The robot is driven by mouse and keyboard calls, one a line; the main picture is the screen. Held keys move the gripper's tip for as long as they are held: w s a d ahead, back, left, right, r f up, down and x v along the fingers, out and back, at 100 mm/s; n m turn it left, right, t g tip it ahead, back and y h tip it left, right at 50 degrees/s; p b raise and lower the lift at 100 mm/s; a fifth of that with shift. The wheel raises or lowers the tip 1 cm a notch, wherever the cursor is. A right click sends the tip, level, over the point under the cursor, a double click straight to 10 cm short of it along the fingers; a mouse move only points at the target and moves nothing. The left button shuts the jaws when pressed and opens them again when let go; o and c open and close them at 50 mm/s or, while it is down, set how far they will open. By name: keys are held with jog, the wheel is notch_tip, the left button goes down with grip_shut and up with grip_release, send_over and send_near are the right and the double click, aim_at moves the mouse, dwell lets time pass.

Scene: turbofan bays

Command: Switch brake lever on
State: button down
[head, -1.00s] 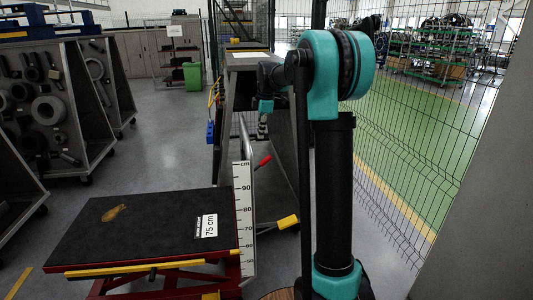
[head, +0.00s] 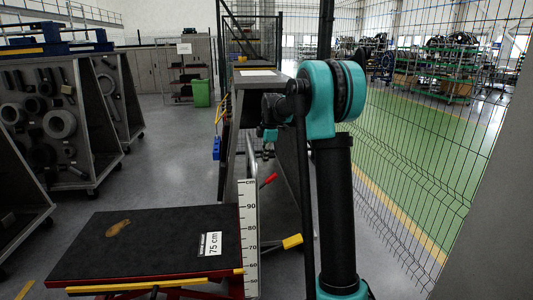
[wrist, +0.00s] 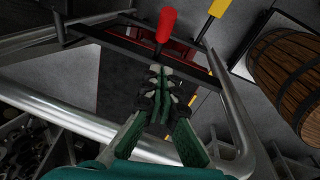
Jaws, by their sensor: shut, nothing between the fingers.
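A red-handled lever (head: 268,180) and a yellow-handled lever (head: 291,241) stick out beside the lift table, near its metal push bar. I cannot tell from the frames which is the brake. The wrist view shows the red handle (wrist: 166,25) just beyond my fingertips and the yellow handle (wrist: 217,8) to its right. My gripper (wrist: 160,78) is shut and empty, pointing toward the red handle with a gap between them. In the head view my gripper (head: 267,153) is small and dark, above the red handle.
The lift table (head: 150,245) has a black top and a height scale (head: 248,230) at its right edge. A metal push bar (wrist: 228,100) runs close to the right of my fingers. A wooden barrel (wrist: 290,75) stands at right. A mesh fence (head: 400,150) lies right of my arm.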

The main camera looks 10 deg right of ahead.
send_over(270, 179)
jog(key=a, duration=0.1)
notch_tip(270, 179, down, 6)
jog(key=shift+d+f, duration=0.35)
jog(key=shift+f, duration=0.15)
